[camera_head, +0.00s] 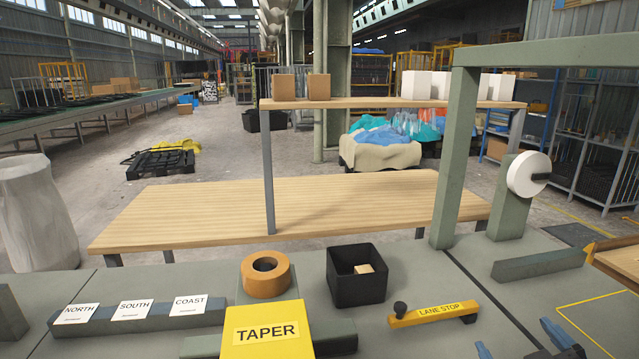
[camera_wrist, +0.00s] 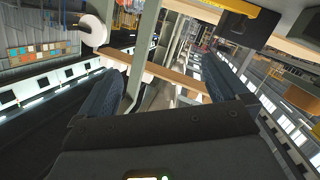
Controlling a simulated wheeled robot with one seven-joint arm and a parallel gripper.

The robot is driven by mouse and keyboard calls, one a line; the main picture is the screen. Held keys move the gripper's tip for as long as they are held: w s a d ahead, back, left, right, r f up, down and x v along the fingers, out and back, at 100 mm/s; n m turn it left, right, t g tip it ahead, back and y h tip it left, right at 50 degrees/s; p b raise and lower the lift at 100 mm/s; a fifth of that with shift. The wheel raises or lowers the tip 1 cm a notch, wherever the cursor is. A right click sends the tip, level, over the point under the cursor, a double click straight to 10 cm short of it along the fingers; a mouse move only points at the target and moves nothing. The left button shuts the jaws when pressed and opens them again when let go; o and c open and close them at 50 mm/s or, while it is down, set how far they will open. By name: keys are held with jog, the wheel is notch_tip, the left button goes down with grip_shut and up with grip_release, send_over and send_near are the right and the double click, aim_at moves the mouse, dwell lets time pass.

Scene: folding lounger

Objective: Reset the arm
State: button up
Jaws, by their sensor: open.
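My gripper (camera_head: 522,347) shows at the lower right edge of the head view, where only its two dark blue fingers come into the picture, apart from each other. In the wrist view my gripper (camera_wrist: 163,88) is open, with dark ribbed fingers at left and right and nothing between them. The fingers seem to be clear of the counter things, right of the yellow lane stop (camera_head: 433,314). Most of my arm is out of the head view.
The grey counter holds a yellow TAPER block (camera_head: 266,331), an orange tape roll (camera_head: 266,285), a black bin (camera_head: 343,290) with a small tan block, and label cards (camera_head: 134,309). A green frame (camera_head: 455,150) and white roll (camera_head: 524,174) stand right. A wooden table (camera_head: 350,195) stands behind.

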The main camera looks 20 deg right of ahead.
jog(key=s+a+f+y, duration=0.1)
jog(key=s+a+y, duration=0.6)
jog(key=s+a, duration=1.3)
jog(key=s, duration=0.4)
jog(key=shift+s+a+f+t+y, duration=0.2)
jog(key=shift+s+f+t+y, duration=0.1)
jog(key=shift+t+y, duration=0.1)
